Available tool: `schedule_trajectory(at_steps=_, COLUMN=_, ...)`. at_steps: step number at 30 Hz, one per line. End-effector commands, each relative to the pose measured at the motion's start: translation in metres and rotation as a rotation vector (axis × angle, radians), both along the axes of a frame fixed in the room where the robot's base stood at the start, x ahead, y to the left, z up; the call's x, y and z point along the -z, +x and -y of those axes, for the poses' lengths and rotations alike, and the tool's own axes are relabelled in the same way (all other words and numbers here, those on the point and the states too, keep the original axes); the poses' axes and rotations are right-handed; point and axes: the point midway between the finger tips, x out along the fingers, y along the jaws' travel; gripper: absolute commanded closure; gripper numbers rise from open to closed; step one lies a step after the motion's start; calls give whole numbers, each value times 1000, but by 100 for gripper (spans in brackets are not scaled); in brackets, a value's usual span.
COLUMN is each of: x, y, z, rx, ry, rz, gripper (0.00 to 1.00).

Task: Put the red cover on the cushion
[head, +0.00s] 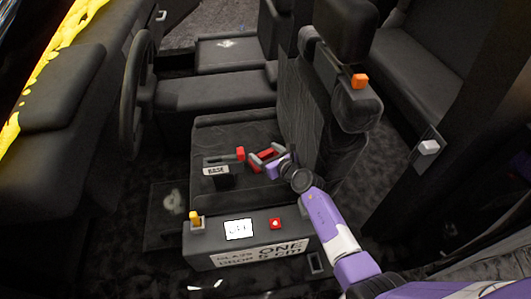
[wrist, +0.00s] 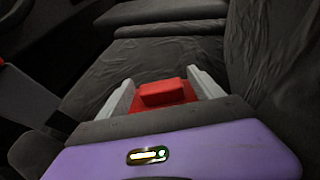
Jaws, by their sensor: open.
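A red piece with a raised block on top, which looks like the red cover (wrist: 165,93), lies between my fingers in the wrist view. My gripper (head: 265,156) is open around it, low over the front seat. Whether the fingers touch the red piece is unclear. The dark seat cushion (head: 235,133) lies beneath and beyond my gripper; its wrinkled fabric also shows in the wrist view (wrist: 150,55). The underside of the red piece is hidden.
A dark holder labelled BASE (head: 216,170) sits left of my gripper, with a small red block (head: 240,153) beside it. The upright seat back (head: 310,110) stands close on the right.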

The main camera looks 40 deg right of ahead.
Motion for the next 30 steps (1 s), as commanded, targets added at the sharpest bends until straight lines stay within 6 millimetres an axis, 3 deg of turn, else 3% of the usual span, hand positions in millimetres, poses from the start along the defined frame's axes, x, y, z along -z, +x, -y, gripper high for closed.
schedule_trajectory(at_steps=4, x=-5, y=-1, z=0, rx=0, ry=1, rz=0, gripper=24)
schedule_trajectory(at_steps=18, x=-29, y=-61, z=-13, rx=0, ry=1, rz=0, gripper=24)
schedule_trajectory(at_steps=30, x=-31, y=-68, z=-14, rx=0, ry=0, rz=0, gripper=24)
